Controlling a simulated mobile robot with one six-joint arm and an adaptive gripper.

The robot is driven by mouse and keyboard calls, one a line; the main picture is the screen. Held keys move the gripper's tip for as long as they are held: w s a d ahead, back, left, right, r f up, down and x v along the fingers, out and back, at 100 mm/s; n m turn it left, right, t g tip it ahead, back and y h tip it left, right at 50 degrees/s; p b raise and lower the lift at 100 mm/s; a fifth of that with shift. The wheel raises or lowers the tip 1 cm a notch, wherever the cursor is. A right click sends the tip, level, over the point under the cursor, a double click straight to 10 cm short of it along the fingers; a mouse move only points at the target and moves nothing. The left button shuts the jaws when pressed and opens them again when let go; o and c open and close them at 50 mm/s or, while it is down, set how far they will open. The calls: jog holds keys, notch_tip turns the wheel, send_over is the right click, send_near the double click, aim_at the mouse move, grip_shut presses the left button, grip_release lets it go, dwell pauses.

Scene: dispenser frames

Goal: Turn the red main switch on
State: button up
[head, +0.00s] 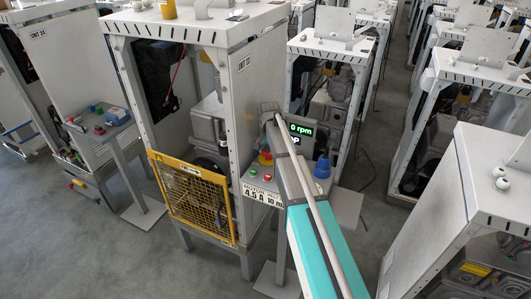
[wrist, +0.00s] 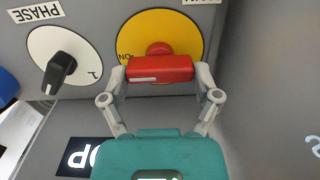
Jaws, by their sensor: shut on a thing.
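The red main switch (wrist: 160,69) has a bar-shaped handle on a round yellow plate (wrist: 190,25) in the wrist view. The handle lies level across the picture, with a white mark on its left half. The word ON, upside down, is printed at the plate's left edge, close to the marked end. My gripper (wrist: 161,78) is shut on the handle, one finger at each end. Other lettering on the plate is hidden or out of view. In the head view my arm covers the switch.
A black selector knob (wrist: 60,70) on a white plate sits left of the switch. In the head view, a red button on a yellow base (head: 265,158), a blue piece (head: 322,168) and a green-lit display (head: 301,129) crowd around my arm. A grey wall (wrist: 270,80) stands right.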

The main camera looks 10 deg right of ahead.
jog(key=shift+s+a, duration=0.15)
jog(key=o, duration=1)
jog(key=shift+c, duration=0.2)
jog(key=shift+r, duration=0.1)
